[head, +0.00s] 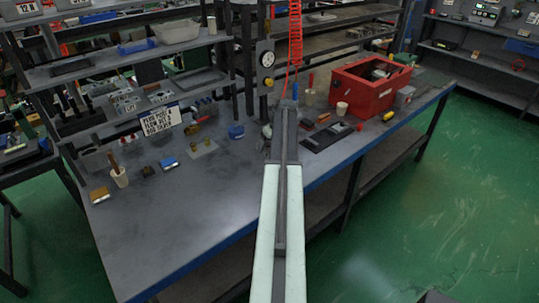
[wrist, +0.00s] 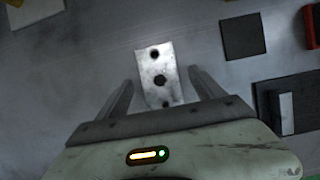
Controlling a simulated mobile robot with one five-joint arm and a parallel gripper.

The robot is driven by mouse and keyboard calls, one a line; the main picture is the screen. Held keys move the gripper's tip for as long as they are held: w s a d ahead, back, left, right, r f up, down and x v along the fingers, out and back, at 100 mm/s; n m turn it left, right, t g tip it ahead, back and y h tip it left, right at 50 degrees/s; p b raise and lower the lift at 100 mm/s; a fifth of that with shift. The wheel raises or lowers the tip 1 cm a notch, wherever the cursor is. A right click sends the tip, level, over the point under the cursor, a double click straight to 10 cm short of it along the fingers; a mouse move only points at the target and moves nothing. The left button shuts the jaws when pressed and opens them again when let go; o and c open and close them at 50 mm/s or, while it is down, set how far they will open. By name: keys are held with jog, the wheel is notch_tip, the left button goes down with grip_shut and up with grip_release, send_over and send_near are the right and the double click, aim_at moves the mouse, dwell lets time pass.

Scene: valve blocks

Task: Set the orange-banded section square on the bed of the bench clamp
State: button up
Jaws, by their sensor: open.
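My gripper (wrist: 160,78) is open in the wrist view. A pale metal piece (wrist: 168,65) with dark holes lies between and beyond its two fingers, and neither finger clearly touches it. In the head view my arm reaches over the bench and its end hides what is below it. I cannot pick out an orange band on the metal piece. A small tan-orange block (head: 99,195) lies at the bench's left end, too small to tell if it is the section. I cannot tell the bench clamp for sure in either view.
In the wrist view a dark square (wrist: 243,35) and a black tray (wrist: 267,97) with a pale strip lie to the right, with an orange-red edge (wrist: 313,27) beyond. In the head view a red box (head: 362,93) stands right of my arm. The bench's (head: 190,215) front left is bare.

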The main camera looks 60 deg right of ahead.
jog(key=shift+b+x, duration=0.45)
jog(key=shift+x, duration=0.8)
jog(key=shift+s+r, duration=0.1)
jog(key=shift+r, duration=0.1)
jog(key=shift+f, duration=0.2)
grip_shut()
